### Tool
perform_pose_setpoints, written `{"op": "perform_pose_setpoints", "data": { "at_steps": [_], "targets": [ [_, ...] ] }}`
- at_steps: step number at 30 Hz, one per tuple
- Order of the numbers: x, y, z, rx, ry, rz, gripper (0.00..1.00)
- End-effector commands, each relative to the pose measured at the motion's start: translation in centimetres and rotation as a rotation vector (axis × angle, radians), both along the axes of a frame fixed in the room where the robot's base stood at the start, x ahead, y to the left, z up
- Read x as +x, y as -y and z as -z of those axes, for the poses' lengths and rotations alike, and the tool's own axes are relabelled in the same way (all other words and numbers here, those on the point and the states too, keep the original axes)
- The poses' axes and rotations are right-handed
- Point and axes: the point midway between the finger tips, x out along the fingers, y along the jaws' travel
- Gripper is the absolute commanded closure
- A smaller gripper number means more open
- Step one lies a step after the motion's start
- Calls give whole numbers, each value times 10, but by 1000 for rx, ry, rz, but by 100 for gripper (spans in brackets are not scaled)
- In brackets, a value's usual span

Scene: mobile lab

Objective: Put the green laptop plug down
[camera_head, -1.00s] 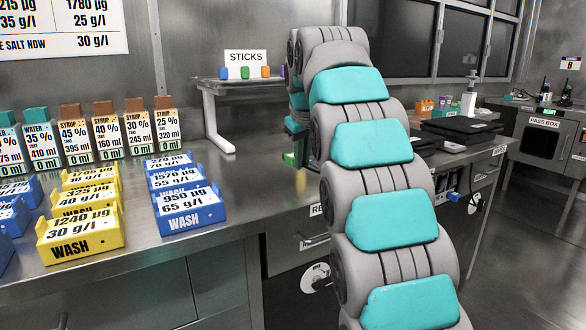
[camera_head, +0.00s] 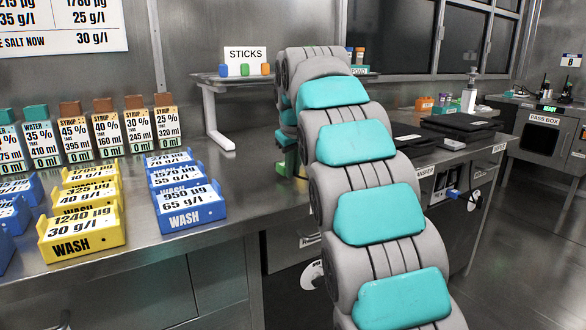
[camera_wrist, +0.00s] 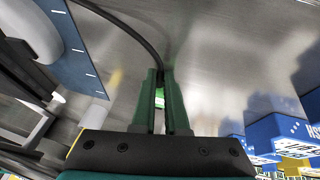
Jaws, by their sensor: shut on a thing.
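The green laptop plug (camera_wrist: 160,93) shows as a small bright green piece between the dark green fingers of my gripper (camera_wrist: 163,78) in the wrist view. The fingers are closed on it. A black cable (camera_wrist: 140,31) runs from the fingertips up and to the left over the metal bench. In the head view my gripper (camera_head: 287,165) is low over the bench, behind my arm, right of the blue WASH boxes. The plug cannot be made out there. Whether it touches the bench is unclear.
Blue WASH boxes (camera_head: 190,208) and yellow WASH boxes (camera_head: 80,230) stand on the bench (camera_head: 150,252) at left, with syrup bottles behind. A raised STICKS shelf (camera_head: 207,79) stands behind my gripper. Black laptops (camera_head: 460,131) lie at right. Bench around the gripper looks clear.

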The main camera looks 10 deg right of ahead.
Motion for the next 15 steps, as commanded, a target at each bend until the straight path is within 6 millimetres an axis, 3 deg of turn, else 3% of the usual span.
{"op": "perform_pose_setpoints", "data": {
  "at_steps": [15],
  "targets": [
    [0, 0, 9, 0, -3, -1, 100]
  ]
}}
